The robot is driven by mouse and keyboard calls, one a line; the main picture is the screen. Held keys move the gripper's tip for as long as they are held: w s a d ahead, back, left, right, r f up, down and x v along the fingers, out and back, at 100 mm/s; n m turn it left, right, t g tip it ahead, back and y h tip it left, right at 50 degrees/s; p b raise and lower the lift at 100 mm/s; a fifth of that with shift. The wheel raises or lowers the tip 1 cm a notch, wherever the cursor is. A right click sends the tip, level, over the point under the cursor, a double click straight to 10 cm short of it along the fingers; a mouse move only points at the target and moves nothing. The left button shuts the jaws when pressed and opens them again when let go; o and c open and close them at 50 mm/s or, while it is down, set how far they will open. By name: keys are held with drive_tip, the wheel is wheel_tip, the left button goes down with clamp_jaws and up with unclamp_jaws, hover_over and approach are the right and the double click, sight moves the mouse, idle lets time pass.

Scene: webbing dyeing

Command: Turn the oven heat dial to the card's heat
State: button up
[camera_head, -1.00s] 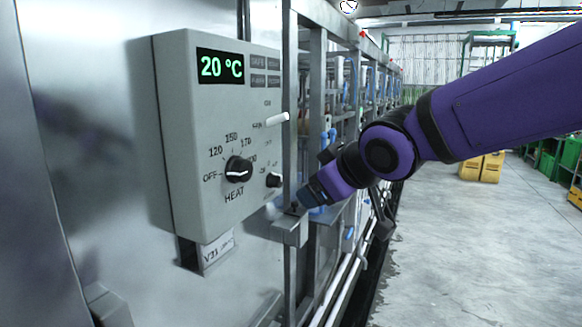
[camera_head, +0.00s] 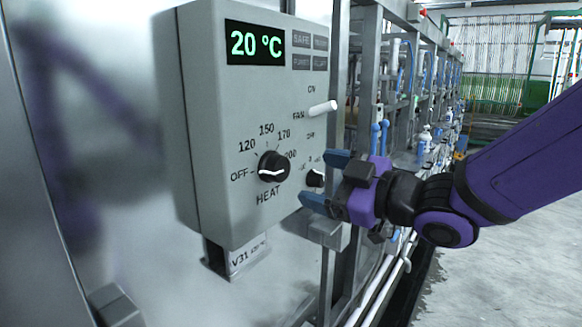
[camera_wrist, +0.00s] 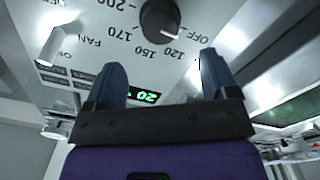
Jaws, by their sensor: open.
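The oven heat dial (camera_head: 273,167) is a black round knob with a white pointer line, on the grey control box (camera_head: 200,120). Its pointer lies toward OFF, at the left of a scale marked 120, 150, 170 and 200. The dial also shows at the top of the wrist view (camera_wrist: 160,20). A card (camera_head: 247,256) marked V31 hangs under the box; its smaller print is too small to read. My gripper (camera_head: 322,180) is open and empty, to the right of the dial, with its blue fingers apart. The wrist view shows both fingers (camera_wrist: 163,80) spread below the dial.
The green display (camera_head: 255,43) reads 20 °C. Metal frame posts stand right of the box. Open floor lies at the right.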

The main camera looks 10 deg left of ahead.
sight(283, 169)
drive_tip(key=x, duration=0.9)
drive_tip(key=c, duration=0.9)
